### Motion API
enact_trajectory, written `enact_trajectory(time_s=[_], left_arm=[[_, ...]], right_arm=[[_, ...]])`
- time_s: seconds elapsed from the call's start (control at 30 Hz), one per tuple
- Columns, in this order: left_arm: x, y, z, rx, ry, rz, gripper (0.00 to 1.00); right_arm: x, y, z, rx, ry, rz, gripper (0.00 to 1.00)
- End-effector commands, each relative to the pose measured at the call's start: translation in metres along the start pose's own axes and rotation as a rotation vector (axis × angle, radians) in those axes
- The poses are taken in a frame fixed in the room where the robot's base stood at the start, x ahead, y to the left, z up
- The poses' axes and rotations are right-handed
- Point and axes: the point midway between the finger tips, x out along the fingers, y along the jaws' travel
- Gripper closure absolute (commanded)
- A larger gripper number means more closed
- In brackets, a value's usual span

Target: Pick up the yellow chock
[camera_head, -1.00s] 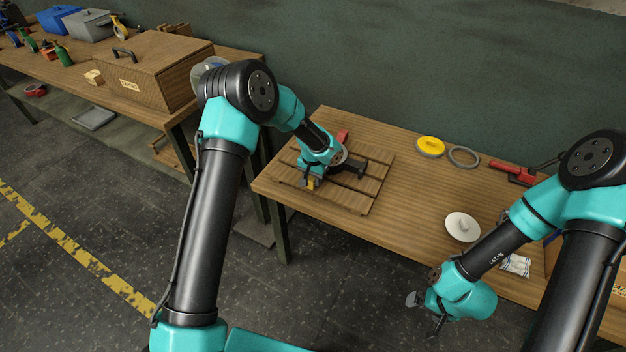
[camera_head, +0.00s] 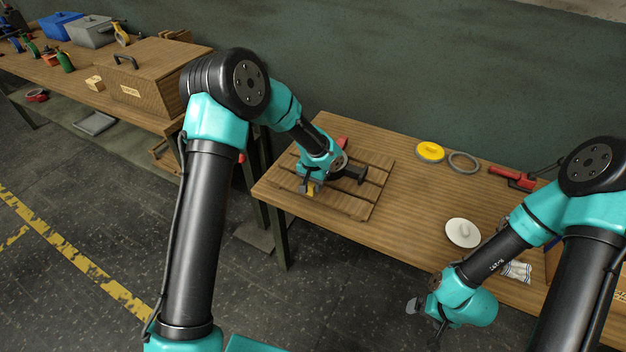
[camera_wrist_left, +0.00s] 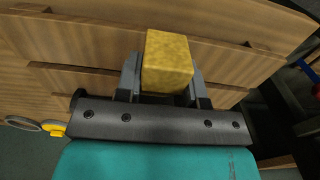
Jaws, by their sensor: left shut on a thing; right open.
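The yellow chock (camera_wrist_left: 167,62) is a block held between the two fingers of my left gripper (camera_wrist_left: 165,80), over wooden slats in the left wrist view. In the head view only a small part of the chock (camera_head: 310,190) shows below my left gripper (camera_head: 312,186), at the left part of the slatted wooden pallet (camera_head: 352,207). I cannot tell whether the chock touches the slats. My right gripper (camera_head: 427,322) is open and empty, in front of the table's front edge.
On the table (camera_head: 408,235) are a yellow disc (camera_head: 430,151), a grey ring (camera_head: 463,162), a red tool (camera_head: 512,179), a white lidded disc (camera_head: 462,233) and a striped cloth (camera_head: 517,271). A red thing (camera_head: 342,142) lies behind my left gripper. A second bench (camera_head: 75,75) holds a wooden box (camera_head: 150,80).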

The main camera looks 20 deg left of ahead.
Motion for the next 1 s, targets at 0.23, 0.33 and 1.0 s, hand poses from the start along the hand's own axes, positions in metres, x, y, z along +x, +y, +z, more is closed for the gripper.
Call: enact_trajectory(time_s=[0.23, 0.33, 1.0], left_arm=[[-0.005, 0.026, 0.050, 0.005, -0.002, 0.000, 0.88], [-0.008, 0.037, 0.069, 0.004, -0.001, 0.000, 0.88], [-0.012, 0.059, 0.110, 0.000, 0.000, 0.000, 0.88]], right_arm=[[0.000, 0.000, 0.000, 0.000, 0.000, 0.000, 0.12], [0.000, 0.000, 0.000, 0.000, 0.000, 0.000, 0.12], [0.000, 0.000, 0.000, 0.000, 0.000, 0.000, 0.12]])
